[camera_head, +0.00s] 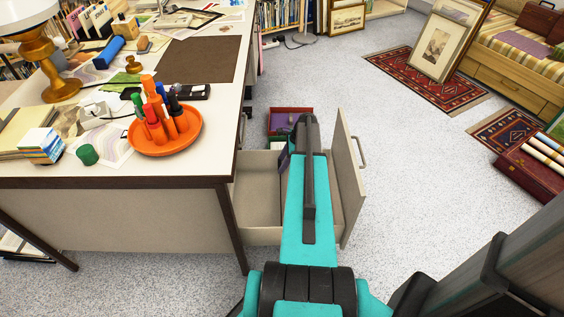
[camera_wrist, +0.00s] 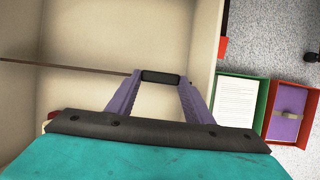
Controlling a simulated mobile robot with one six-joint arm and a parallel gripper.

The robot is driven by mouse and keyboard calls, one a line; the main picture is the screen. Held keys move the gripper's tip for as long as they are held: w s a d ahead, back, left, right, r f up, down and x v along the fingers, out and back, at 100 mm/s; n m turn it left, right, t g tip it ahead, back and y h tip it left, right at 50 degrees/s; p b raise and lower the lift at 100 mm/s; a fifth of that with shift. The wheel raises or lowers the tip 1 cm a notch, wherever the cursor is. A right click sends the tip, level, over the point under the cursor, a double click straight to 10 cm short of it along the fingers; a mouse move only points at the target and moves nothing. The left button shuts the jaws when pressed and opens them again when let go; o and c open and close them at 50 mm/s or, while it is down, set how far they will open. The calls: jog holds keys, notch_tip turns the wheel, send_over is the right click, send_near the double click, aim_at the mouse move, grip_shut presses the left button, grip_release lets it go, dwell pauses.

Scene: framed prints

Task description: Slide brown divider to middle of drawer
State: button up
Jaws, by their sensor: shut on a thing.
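The open desk drawer (camera_head: 257,236) is beige and stands out from the desk's right side; its pale interior (camera_wrist: 110,25) fills much of the wrist view. The brown divider (camera_wrist: 65,66) shows there as a thin strip running from the left edge to my gripper (camera_wrist: 160,78). My purple fingers are shut on a short dark piece between their tips, in line with the strip, which I take as part of the divider.
The drawer front (camera_head: 347,180) with its handle is at the right. Behind the drawer, a red box (camera_head: 290,111) with a purple inside lies on the floor. The desk (camera_head: 60,175) bears an orange tray (camera_head: 188,138) of markers. Speckled floor to the right is partly free.

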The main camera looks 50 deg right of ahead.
jog(key=o, duration=1.5)
jog(key=shift+w, duration=0.2)
jog(key=shift+a, duration=0.1)
jog(key=p+v, duration=0.2)
jog(key=v, duration=1.2)
